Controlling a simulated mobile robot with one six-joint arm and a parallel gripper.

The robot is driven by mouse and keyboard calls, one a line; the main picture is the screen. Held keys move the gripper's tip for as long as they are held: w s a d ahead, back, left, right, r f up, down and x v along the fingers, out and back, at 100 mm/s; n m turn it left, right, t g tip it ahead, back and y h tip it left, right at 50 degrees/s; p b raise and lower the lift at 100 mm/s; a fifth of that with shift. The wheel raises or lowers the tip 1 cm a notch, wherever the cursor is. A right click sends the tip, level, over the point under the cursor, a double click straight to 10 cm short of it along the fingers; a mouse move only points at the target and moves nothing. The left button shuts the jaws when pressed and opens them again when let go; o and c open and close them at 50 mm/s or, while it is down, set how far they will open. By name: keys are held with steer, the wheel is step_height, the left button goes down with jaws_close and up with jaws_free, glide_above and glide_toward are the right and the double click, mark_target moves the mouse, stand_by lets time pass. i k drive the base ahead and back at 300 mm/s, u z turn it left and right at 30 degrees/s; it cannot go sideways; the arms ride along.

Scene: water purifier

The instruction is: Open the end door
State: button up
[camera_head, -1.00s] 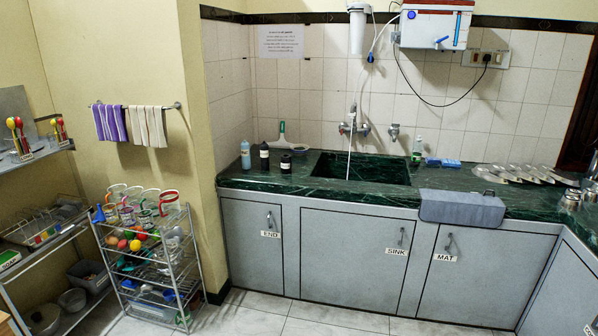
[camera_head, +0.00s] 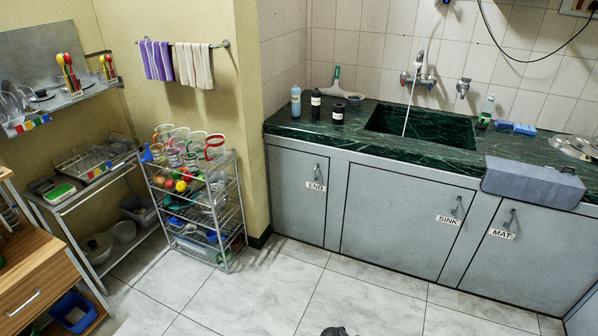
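The end door (camera_head: 292,205) is a grey cabinet panel at the left end of the counter, marked with a white END label (camera_head: 316,186). It is shut and flush with the cabinet front. Its small metal handle (camera_head: 317,172) stands upright near the door's upper right corner, just above the label. My gripper's fingers do not show. A small dark shape (camera_head: 339,331) pokes in at the bottom edge, in front of the cabinets; I cannot tell what it is.
The shut SINK door (camera_head: 395,215) and MAT door (camera_head: 520,260) are to the right, with a grey mat (camera_head: 533,184) hanging over the counter edge. A wire rack (camera_head: 240,215) of cups stands left of the end door. The tiled floor (camera_head: 270,290) in front is clear.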

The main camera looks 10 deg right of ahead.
mark_target(299, 179)
steer(key=u, duration=0.8)
steer(key=i, duration=1.1)
steer(key=u, duration=0.5)
